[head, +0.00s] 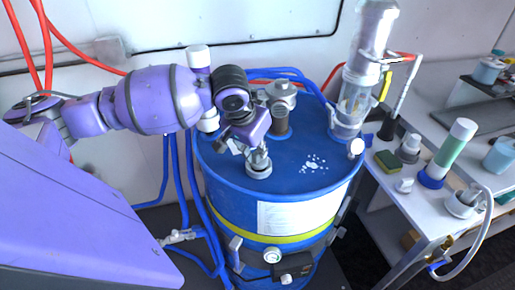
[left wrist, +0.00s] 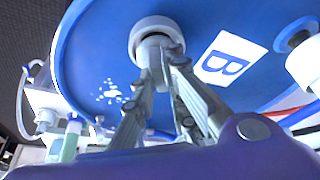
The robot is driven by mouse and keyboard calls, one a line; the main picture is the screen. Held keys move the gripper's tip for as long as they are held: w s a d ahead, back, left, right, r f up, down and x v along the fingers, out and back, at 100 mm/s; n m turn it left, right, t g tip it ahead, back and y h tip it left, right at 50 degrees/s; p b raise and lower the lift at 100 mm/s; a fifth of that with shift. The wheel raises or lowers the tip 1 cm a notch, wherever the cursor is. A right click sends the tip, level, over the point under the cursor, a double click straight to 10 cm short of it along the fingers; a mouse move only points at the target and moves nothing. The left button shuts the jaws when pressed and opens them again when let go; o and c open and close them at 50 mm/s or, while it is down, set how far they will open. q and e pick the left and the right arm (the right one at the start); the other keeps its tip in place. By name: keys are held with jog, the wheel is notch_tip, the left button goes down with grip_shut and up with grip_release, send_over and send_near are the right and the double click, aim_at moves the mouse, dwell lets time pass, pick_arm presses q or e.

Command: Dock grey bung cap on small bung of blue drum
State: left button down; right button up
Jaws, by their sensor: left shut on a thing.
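The blue drum (head: 316,200) stands upright in the middle of the head view, its top facing up. My left gripper (head: 256,153) reaches over the drum top from the left. It is shut on the grey bung cap (head: 258,167), near the front left of the top. In the left wrist view the fingers (left wrist: 162,62) close on the grey cap (left wrist: 154,45). A pale round ring (left wrist: 139,32) surrounds the cap against the blue drum top (left wrist: 95,60). The small bung is hidden there, and I cannot tell whether the cap is seated. My right gripper is not in view.
A clear cylinder (head: 350,105) rises from the drum's back right. A grey fitting (head: 281,95) stands behind my gripper. Blue hoses (head: 180,185) run down the drum's left. At right, a worktable (head: 400,208) holds a sponge (head: 388,161) and a green-white bottle (head: 450,150).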

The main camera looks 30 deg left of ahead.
pick_arm(q)
jog(key=shift+f, duration=0.2)
jog(key=shift+f, duration=0.4)
jog(key=c, duration=2)
grip_release()
jog(key=shift+c, duration=0.2)
